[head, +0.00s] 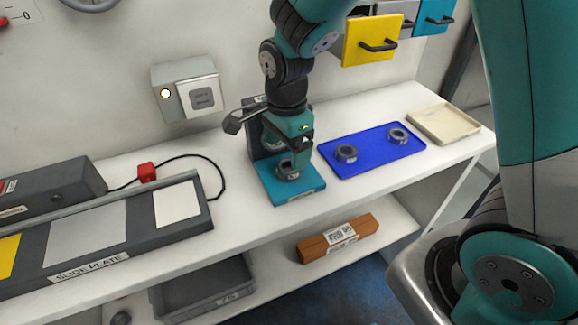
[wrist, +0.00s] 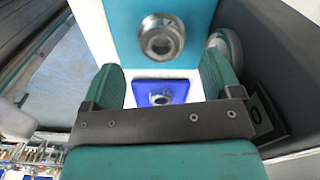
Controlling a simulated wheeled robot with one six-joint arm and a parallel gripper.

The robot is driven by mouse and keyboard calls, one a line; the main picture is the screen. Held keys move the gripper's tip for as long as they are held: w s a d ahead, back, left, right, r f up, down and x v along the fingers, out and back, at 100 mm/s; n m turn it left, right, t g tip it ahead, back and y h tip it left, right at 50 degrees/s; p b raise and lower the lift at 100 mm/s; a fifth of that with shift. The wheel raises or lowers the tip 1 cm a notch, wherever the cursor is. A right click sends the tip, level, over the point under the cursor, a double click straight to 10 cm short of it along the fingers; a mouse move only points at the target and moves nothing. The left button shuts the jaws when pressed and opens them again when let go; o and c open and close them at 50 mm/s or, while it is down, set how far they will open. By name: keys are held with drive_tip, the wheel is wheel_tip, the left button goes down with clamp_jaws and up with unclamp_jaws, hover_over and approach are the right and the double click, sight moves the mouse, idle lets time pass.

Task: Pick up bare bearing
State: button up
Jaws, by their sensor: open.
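A grey metal ring-shaped part (head: 288,169) sits on the teal base plate (head: 309,187) of a small dark press-like fixture. It also shows in the wrist view (wrist: 161,37), beyond the fingertips. Two more grey ring-shaped parts, one nearer (head: 346,153) and one farther (head: 397,135), lie on the blue mat (head: 372,151); I cannot tell which ring is the bare bearing. My gripper (wrist: 162,78) is open with nothing between its fingers. In the head view it is above the teal plate, close over the ring there.
The fixture's lever (head: 234,122) stands left of my gripper. A beige tray (head: 445,122) lies at the right end of the white bench. A slide plate (head: 90,240) and a red button box (head: 147,172) with a cable are on the left. The front edge of the bench is clear.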

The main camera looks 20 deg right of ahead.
sight(289, 166)
drive_tip(key=f, duration=0.5)
drive_tip(key=shift+w+d+p, duration=0.1)
drive_tip(key=shift+d+p, duration=0.1)
drive_tip(key=shift+p, duration=0.2)
drive_tip(key=c, duration=1.2)
drive_tip(key=shift+o, duration=0.2)
